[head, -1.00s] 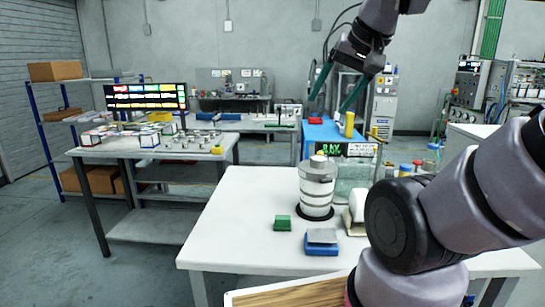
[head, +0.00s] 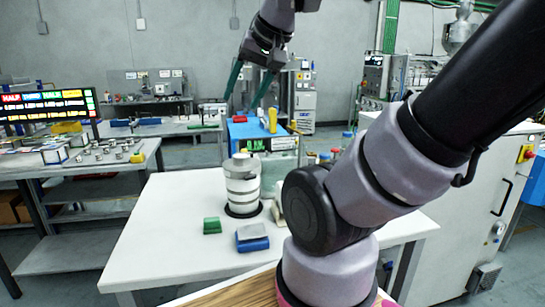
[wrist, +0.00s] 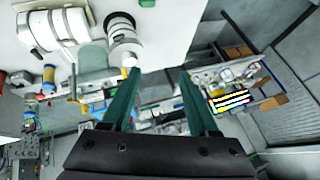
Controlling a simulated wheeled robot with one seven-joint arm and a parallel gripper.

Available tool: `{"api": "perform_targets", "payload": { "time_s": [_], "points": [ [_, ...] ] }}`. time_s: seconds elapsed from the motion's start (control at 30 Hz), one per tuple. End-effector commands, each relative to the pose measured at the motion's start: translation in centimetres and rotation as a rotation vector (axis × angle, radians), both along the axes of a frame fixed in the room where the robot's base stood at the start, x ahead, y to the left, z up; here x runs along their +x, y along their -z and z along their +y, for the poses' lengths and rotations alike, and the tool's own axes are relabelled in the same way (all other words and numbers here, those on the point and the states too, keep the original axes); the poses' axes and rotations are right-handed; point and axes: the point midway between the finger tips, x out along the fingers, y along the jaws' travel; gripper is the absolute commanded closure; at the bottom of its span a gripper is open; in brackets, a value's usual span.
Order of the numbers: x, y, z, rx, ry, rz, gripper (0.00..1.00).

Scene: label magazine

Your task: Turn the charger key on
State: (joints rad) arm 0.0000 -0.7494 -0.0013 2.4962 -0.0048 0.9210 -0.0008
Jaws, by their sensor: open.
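My gripper (head: 240,103) is raised in the air, its two green fingers spread apart with nothing between them. It also shows open and empty in the wrist view (wrist: 158,75). I cannot make out a charger key or a clearly marked charger in either view. A blue unit (head: 237,131) with a green-lit display stands beyond the white table, below the fingers in the head view. A grey upright cabinet (head: 304,101) stands farther back. A white cabinet (head: 462,215) on the right carries a red button on a yellow plate (head: 525,153).
The white table (head: 165,225) in front holds a banded white canister (head: 242,187), a green block (head: 212,225) and a blue block (head: 252,244). A bench with a lit board (head: 48,105) is at left. Grey floor shows between the tables.

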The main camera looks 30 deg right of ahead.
Motion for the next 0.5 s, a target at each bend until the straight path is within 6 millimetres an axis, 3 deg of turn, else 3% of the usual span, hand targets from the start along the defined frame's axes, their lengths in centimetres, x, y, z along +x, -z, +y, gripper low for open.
{"api": "perform_targets", "payload": {
  "time_s": [0.17, 0.27, 0.5],
  "points": [
    [2.3, -1.3, -0.7, 0.011, 0.003, 0.028, 0.59],
    [5.6, -2.8, -1.8, 0.022, 0.006, 0.065, 0.59],
    [15.8, -4.8, -6.7, 0.037, 0.022, 0.165, 0.59]
  ]
}}
